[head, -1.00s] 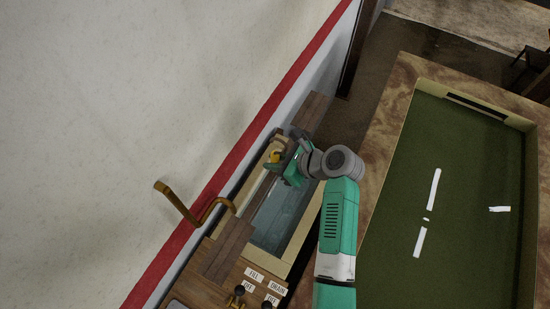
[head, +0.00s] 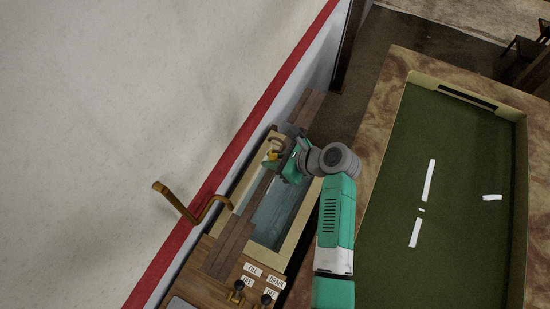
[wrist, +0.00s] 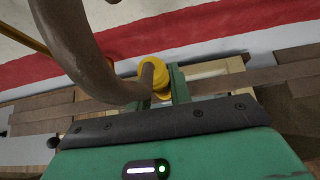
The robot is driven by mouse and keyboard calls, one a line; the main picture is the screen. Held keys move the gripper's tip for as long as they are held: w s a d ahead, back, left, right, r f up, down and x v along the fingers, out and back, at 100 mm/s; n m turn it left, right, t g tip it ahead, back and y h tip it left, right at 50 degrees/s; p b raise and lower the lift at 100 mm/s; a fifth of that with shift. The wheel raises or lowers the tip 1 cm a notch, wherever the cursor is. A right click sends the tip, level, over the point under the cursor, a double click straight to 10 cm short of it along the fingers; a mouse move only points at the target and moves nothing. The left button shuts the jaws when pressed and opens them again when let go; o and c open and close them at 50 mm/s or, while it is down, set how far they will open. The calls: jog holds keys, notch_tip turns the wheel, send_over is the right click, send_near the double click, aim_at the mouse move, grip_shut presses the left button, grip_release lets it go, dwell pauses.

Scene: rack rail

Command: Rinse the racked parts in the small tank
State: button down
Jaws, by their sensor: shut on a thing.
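The small tank (head: 300,218) is a pale-rimmed, narrow basin with blue-grey water, set along the wall in the head view. My gripper (wrist: 163,84) is over its far end; in the head view it is seen from above (head: 274,155). Its green fingers are shut on a yellow collar (wrist: 154,70), which shows as a small yellow spot in the head view. A thick brown curved bar (wrist: 75,45) crosses close to the wrist camera and meets the collar. I cannot make out the rack or its parts; what hangs below the gripper is hidden.
A bent brass-coloured pipe (head: 178,202) stands out near the wall, left of the tank. Brown boards (head: 228,245) run along the tank. Labels (head: 253,270) and knobs (head: 238,288) sit at its near end. A green-topped table (head: 465,190) is to the right.

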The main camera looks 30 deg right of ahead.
jog(key=shift+w+a+r, duration=0.1)
jog(key=shift+w+a, duration=0.7)
jog(key=shift+w, duration=0.25)
jog(key=shift+r+p, duration=0.1)
jog(key=shift+p, duration=0.25)
dwell(1.5)
jog(key=shift+s+d+r+p, duration=0.25)
jog(key=shift+r+p, duration=0.95)
jog(key=shift+r, duration=1)
jog(key=shift+s+d+r+p, duration=0.2)
jog(key=shift+r+p, duration=1.05)
jog(key=shift+r, duration=1)
jog(key=shift+s+d+r+p, duration=0.2)
jog(key=shift+r+p, duration=1)
jog(key=shift+r, duration=1)
jog(key=shift+a, duration=0.1)
